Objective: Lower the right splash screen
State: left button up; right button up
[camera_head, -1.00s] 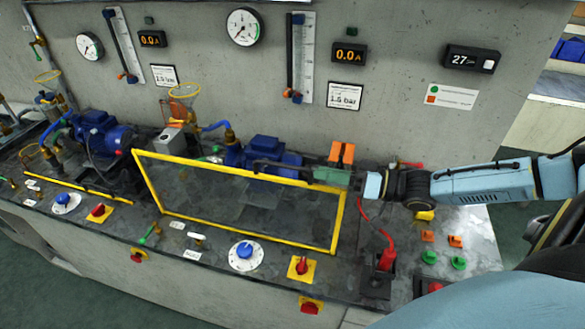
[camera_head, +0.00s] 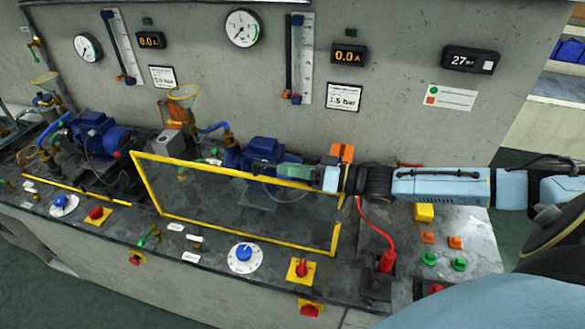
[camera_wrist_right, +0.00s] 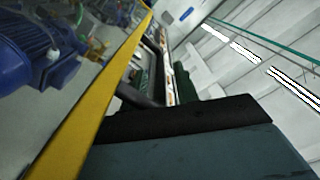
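The right splash screen (camera_head: 235,210) is a clear panel in a yellow frame, raised and tilted in front of the right pump (camera_head: 262,152). My right gripper (camera_head: 283,172) is at the right part of its top yellow bar, which also shows in the right wrist view (camera_wrist_right: 95,120). The bar runs beside a dark finger there; I cannot tell whether they touch. The finger gap is not clear in either view. My left gripper is not in view.
An orange block (camera_head: 342,152) stands behind my right wrist. A red plug with cable (camera_head: 387,261), a blue dial (camera_head: 243,252), a red switch (camera_head: 301,269) and several buttons line the bench front. A yellow bar (camera_head: 75,189) lies low at the left pump (camera_head: 98,135).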

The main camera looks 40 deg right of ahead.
grip_shut()
notch_tip(320, 180, down, 13)
jog(key=b, duration=0.8)
jog(key=shift+o, duration=0.6)
grip_release()
jog(key=shift+f, duration=0.1)
jog(key=v, duration=0.7)
jog(key=shift+s+d, duration=0.15)
jog(key=shift+d, duration=0.05)
